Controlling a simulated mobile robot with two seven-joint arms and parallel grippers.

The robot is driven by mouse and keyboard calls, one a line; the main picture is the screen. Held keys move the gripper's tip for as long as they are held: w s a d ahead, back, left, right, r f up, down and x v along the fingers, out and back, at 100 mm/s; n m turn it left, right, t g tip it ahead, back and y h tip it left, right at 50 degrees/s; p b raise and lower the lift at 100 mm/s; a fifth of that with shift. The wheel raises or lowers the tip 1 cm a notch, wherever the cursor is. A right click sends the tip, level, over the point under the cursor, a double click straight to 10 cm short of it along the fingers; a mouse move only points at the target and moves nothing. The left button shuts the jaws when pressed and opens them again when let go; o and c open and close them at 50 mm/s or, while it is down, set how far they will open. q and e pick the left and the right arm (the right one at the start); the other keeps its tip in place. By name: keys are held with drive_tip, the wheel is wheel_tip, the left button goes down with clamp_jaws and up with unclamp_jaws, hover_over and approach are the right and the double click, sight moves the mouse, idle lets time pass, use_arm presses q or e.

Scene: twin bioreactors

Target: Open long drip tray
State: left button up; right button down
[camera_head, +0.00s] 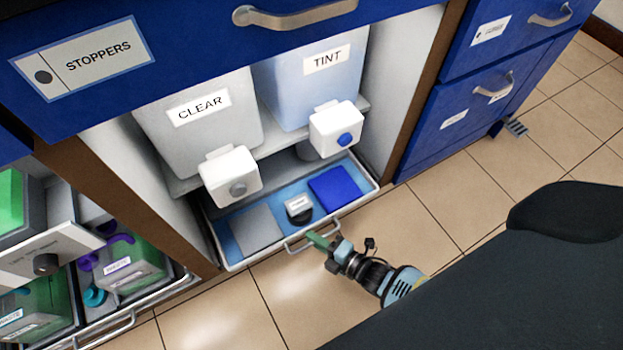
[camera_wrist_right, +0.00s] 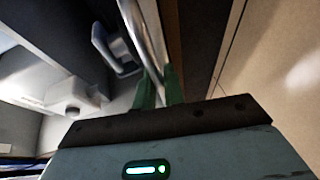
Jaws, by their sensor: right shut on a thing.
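The long drip tray (camera_head: 350,207) is a light, shallow drawer with a blue floor under the CLEAR and TINT tanks. It stands partly out of the cabinet. It has a metal bar handle (camera_head: 298,246) on its front. My right gripper (camera_head: 318,240) reaches the handle from the lower right, with green fingers shut on it. In the right wrist view the green fingers (camera_wrist_right: 159,90) close around the metal bar (camera_wrist_right: 148,45). In the tray are a grey pad (camera_head: 256,229), a blue pad (camera_head: 333,190) and a small white-and-dark item (camera_head: 299,207). My left gripper is not in view.
The CLEAR tank (camera_head: 200,135) and TINT tank (camera_head: 312,85) have white taps above the tray. A blue STOPPERS drawer (camera_head: 180,50) overhangs them. An open rack with green containers (camera_head: 130,268) stands at left. Tiled floor (camera_head: 290,300) is open in front.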

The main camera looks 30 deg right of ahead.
drive_tip(key=s+d+p, duration=0.1)
drive_tip(key=s, duration=2.2)
drive_tip(key=shift+s, duration=0.15)
drive_tip(key=c, duration=1.5)
unclamp_jaws()
drive_tip(key=p+v, duration=0.1)
drive_tip(key=v, duration=0.7)
drive_tip(key=shift+p, duration=0.3)
drive_tip(key=shift+a, duration=0.1)
